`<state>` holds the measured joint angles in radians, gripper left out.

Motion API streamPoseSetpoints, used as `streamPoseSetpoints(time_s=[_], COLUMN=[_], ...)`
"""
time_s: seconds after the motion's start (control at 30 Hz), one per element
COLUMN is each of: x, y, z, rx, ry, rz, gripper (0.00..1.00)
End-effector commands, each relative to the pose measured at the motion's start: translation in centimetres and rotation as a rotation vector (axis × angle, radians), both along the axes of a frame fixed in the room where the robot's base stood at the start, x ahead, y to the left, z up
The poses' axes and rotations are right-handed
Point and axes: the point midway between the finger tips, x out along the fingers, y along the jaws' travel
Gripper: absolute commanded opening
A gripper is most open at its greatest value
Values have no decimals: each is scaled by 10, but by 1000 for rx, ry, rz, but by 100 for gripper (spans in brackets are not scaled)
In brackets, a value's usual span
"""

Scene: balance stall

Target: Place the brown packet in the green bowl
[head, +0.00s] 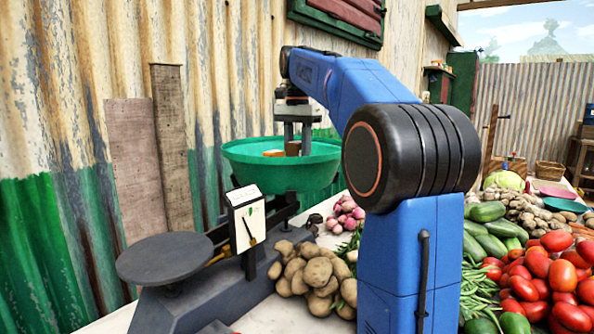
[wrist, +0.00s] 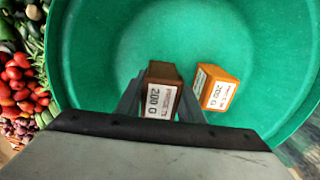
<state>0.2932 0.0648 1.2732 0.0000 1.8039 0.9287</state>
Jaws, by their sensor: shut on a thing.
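The green bowl (head: 285,178) sits on the far pan of a balance scale; its inside fills most of the wrist view (wrist: 130,35). My gripper (head: 297,148) points down over the bowl and is shut on the brown packet (head: 293,147). In the wrist view the brown packet (wrist: 161,92), with a white "200 G" label, is between the fingers of my gripper (wrist: 160,100). Its lower end is at about the bowl's rim height or below; I cannot tell if it touches the bowl's floor. An orange packet (wrist: 215,88), also labelled 200 G, lies in the bowl beside it.
The scale's empty dark plate (head: 165,258) is at front left, with a dial card (head: 247,220) between. Potatoes (head: 318,275), onions (head: 346,215), cucumbers (head: 490,228) and tomatoes (head: 540,275) crowd the table. A corrugated wall (head: 225,80) stands behind.

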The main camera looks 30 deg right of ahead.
Motion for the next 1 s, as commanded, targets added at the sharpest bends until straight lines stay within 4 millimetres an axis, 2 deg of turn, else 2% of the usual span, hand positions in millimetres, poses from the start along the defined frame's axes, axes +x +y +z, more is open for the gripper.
streamPoseSetpoints(time_s=[0.2, 0.3, 0.67, 0.7, 0.73, 0.77, 1.0], x=[-1, -1, 0, 0, 0, 0, 0], y=[0, 0, 0, 0, 0, 0, 0], z=[-27, -34, -37, -37, -37, -37, -37], rx=[0, 0, 0, 0, 0, 0, 0], ry=[1, 0, 0, 0, 0, 0, 0], rz=[0, 0, 0, 0, 0, 0, 0], gripper=[7, 7, 7, 41, 48, 53, 53])
